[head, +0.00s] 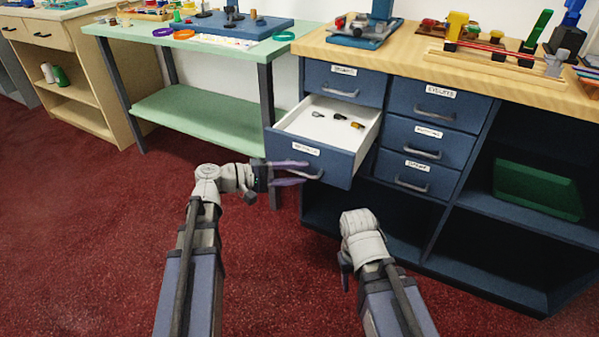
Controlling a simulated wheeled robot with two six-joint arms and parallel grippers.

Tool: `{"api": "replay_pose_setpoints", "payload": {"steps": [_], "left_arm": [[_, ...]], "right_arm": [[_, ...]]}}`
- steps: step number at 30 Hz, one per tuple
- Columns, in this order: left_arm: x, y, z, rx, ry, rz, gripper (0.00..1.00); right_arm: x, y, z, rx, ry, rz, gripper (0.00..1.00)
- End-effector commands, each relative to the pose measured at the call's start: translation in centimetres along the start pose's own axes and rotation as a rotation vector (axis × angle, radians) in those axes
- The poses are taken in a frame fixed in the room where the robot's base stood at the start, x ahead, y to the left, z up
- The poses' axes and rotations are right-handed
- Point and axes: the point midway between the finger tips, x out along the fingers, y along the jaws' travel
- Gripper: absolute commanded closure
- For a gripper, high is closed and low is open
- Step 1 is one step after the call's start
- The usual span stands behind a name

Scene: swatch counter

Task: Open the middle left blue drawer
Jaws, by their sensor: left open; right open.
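The blue left-column drawer below the top one (308,155) is pulled well out, its white inside showing with a few small items in it. Its grey handle (313,175) is on the front, under a white label. My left gripper (306,172) is open, its purple fingers at the handle's left end. I cannot tell whether they touch it.
Above is a closed blue drawer (344,82). To the right are closed drawers (435,105) and an open shelf with a green bin (538,190). A green table (190,110) stands left of the cabinet. Red carpet (110,240) is clear in front.

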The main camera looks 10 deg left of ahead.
Motion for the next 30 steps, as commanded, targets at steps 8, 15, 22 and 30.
{"api": "replay_pose_setpoints", "payload": {"steps": [8, 15, 22, 30], "left_arm": [[-4.7, 0.1, 0.0, -0.001, 0.005, 0.001, 0.57], [-6.9, 0.0, 0.0, 0.000, 0.003, 0.001, 0.57], [-7.1, 0.0, 0.0, 0.000, 0.002, 0.000, 0.57], [-7.1, 0.0, 0.0, 0.000, 0.002, 0.000, 0.57]], "right_arm": [[-0.8, 0.1, 0.0, -0.002, 0.000, 0.000, 0.50], [-1.0, 0.1, 0.1, -0.003, 0.000, 0.000, 0.50], [-1.0, 0.1, 0.1, -0.003, 0.000, 0.000, 0.50], [-1.0, 0.1, 0.1, -0.003, 0.000, 0.000, 0.50]]}}
